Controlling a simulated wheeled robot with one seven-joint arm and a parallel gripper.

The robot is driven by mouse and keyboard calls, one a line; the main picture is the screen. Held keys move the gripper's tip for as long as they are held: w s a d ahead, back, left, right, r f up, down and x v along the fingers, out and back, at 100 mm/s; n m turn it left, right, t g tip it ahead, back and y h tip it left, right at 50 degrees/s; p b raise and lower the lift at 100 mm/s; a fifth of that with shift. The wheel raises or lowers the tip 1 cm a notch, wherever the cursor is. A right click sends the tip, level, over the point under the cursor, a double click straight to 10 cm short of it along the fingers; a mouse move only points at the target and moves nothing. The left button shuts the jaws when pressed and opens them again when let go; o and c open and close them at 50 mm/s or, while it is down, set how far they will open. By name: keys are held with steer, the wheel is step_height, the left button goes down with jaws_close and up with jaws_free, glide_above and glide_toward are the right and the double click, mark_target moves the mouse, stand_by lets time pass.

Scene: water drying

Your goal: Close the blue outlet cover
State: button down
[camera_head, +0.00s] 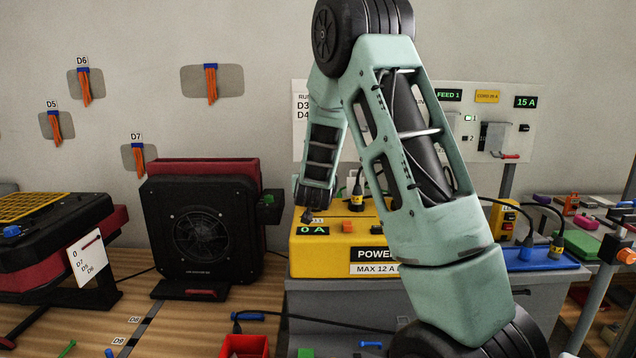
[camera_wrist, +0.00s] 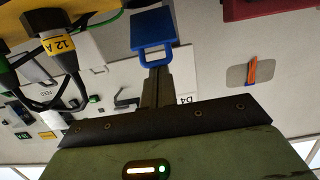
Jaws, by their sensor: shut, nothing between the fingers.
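In the wrist view, a blue flap with a loop-shaped edge (camera_wrist: 153,28), which looks like the outlet cover, shows at the top centre. My gripper (camera_wrist: 158,72) is shut and empty, its tip right at the loop; I cannot tell whether they touch. In the head view my gripper (camera_head: 308,216) points down at the left end of the yellow power box (camera_head: 320,258), above its green "0 A" display. I cannot make out the blue cover there.
A black cable with a yellow "12 A" plug (camera_wrist: 60,45) hangs beside the gripper in the wrist view. A black fan unit (camera_head: 203,230) stands left of the box. A blue tray (camera_head: 535,262) lies to the right. A wall panel (camera_head: 480,128) is behind.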

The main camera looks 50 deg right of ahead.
steer(key=shift+s+a+f+b, duration=0.4)
steer(key=shift+a+f+b, duration=0.05)
steer(key=shift+f+b, duration=0.3)
steer(key=shift+s+a+f+b, duration=0.35)
steer(key=shift+a+f+b, duration=0.05)
steer(key=shift+f+b, duration=0.3)
steer(key=shift+r, duration=0.15)
